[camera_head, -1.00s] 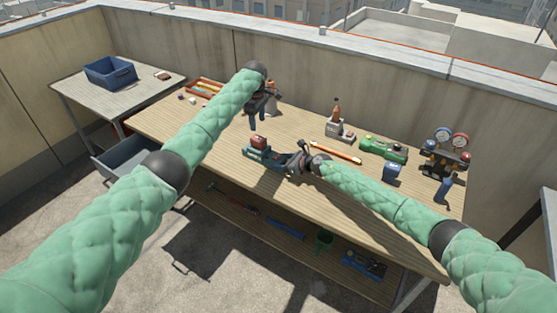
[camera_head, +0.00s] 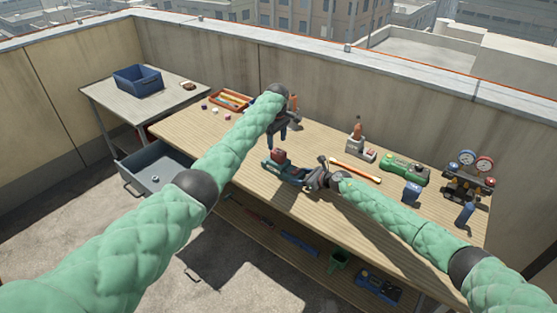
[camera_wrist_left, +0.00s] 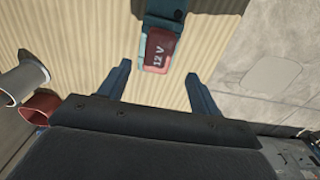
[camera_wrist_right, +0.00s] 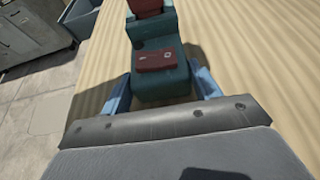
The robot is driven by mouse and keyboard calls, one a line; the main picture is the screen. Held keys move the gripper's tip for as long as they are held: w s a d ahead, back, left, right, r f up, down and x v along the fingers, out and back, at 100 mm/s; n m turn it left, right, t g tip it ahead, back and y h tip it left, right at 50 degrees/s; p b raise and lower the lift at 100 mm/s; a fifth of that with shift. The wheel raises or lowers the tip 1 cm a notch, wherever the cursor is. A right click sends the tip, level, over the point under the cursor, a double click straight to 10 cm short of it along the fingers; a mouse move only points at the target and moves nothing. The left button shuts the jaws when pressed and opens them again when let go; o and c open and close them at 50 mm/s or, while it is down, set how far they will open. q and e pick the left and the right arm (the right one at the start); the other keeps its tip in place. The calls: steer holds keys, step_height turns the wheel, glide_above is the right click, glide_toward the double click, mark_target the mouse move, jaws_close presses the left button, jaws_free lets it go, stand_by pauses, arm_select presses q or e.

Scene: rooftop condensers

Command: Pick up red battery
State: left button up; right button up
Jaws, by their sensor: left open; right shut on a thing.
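The red battery (camera_head: 279,154) sits at the left end of a teal power tool (camera_head: 285,172) lying on the wooden workbench. In the left wrist view the battery (camera_wrist_left: 160,52), marked "12 V", is attached to the end of the tool (camera_wrist_left: 163,18). My left gripper (camera_head: 276,143) is open and empty close above the battery, which shows between and just beyond its fingertips. My right gripper (camera_head: 317,179) is shut on the tool's body (camera_wrist_right: 158,90); its fingers are on both sides. The battery (camera_wrist_right: 146,6) is partly cut off in the right wrist view.
An orange tray (camera_head: 217,104) and small items lie at the back left. A blue bin (camera_head: 122,83) is on the side table.

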mark_target(278, 151)
arm_select(q)
steer(key=shift+d+f, duration=0.15)
steer(key=shift+f, duration=1.65)
steer(key=shift+d+f, duration=0.15)
steer(key=shift+f, duration=1.65)
steer(key=shift+c, duration=0.4)
steer(key=c, duration=1.1)
steer(key=shift+c, duration=0.2)
step_height(278, 151, up, 10)
steer(key=shift+r, duration=0.1)
